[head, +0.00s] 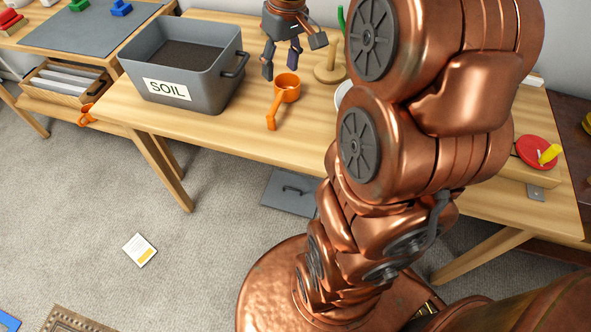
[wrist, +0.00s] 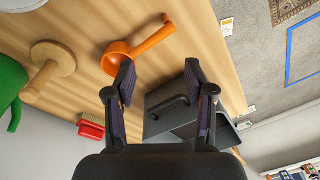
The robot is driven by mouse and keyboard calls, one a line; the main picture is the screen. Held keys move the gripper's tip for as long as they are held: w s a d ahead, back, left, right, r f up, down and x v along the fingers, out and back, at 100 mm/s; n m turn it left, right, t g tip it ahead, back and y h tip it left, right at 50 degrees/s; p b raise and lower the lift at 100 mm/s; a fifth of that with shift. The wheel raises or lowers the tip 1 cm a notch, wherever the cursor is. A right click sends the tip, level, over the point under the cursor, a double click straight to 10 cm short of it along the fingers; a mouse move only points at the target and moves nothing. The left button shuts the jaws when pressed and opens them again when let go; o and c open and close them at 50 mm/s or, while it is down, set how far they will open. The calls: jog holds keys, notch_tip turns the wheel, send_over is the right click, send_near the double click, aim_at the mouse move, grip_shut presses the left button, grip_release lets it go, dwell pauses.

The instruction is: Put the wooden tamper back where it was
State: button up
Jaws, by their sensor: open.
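The wooden tamper (head: 330,73), a pale round disc with an upright handle, appears to stand on the workbench to the right of my gripper, partly hidden by my arm. It also shows at the left of the wrist view (wrist: 55,58). My gripper (head: 282,66) is open and empty above the bench, between the grey soil bin and the tamper. In the wrist view its spread fingers (wrist: 161,78) have nothing between them. The tamper is outside the fingers, apart from them.
An orange scoop (head: 286,88) lies just in front of my gripper. The grey bin marked SOIL (head: 215,90) stands left. A green object (wrist: 10,85) is beside the tamper. A red disc with a yellow piece (head: 535,151) lies far right.

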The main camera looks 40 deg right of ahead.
jog(key=s+a+f+g, duration=0.1)
jog(key=s+a+f, duration=0.1)
jog(key=s+a, duration=0.2)
jog(key=s+a+f+g, duration=0.1)
jog(key=s+a+f, duration=0.2)
jog(key=s, duration=0.8)
jog(key=s+a+f+g+h, duration=0.1)
jog(key=s+a+f, duration=0.2)
jog(key=s+a, duration=0.4)
jog(key=shift+s+a+g, duration=0.25)
jog(key=shift+s+g, duration=0.05)
jog(key=shift+s, duration=0.35)
jog(key=s+p+v, duration=0.3)
jog(key=p+v, duration=1)
jog(key=shift+w+r+t, duration=0.4)
jog(key=shift+r, duration=0.05)
